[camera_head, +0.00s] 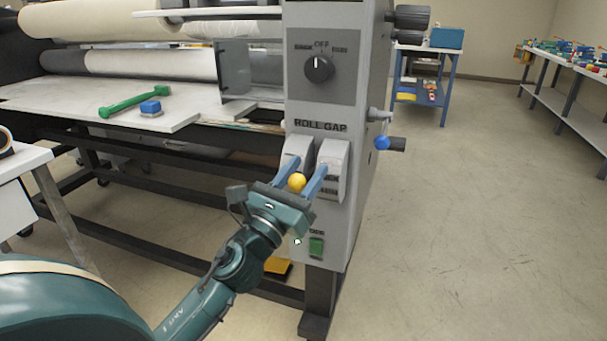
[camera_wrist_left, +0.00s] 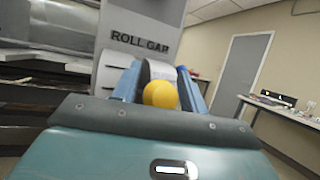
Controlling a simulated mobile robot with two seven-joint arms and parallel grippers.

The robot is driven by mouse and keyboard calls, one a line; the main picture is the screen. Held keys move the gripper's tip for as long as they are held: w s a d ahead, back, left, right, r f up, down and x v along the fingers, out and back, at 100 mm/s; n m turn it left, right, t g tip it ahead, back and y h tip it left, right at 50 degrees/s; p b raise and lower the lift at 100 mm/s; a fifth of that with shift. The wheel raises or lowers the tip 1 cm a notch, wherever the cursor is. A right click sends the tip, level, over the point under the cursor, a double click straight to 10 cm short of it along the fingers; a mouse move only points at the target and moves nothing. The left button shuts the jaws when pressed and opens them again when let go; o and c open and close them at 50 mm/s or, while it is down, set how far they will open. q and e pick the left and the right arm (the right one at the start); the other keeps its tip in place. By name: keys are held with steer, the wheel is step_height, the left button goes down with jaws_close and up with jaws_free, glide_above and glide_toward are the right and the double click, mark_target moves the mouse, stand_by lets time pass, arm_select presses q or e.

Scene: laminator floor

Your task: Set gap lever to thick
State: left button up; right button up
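The gap lever shows as a yellow ball knob (camera_head: 296,182) in front of the "ROLL GAP" housing (camera_head: 333,160) on the laminator's grey end panel. My left gripper (camera_head: 300,172) is at the knob, with one blue finger on each side of it. The fingers are spread, and in the left wrist view the knob (camera_wrist_left: 160,94) sits between them with room visible on the right side. The lever's shaft is hidden behind the knob, and the scale on the housing is too small to read. My right gripper is not in view.
Above the housing is a black rotary switch (camera_head: 318,68). A green switch (camera_head: 316,246) is below it. Floor to the right is clear.

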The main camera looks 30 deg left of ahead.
arm_select(q)
steer(key=shift+o, duration=0.7)
steer(key=shift+f, duration=0.1)
steer(key=shift+s+f, duration=0.15)
steer(key=shift+s, duration=0.1)
steer(key=b+v, duration=0.5)
steer(key=v, duration=0.7)
steer(key=shift+s, duration=0.3)
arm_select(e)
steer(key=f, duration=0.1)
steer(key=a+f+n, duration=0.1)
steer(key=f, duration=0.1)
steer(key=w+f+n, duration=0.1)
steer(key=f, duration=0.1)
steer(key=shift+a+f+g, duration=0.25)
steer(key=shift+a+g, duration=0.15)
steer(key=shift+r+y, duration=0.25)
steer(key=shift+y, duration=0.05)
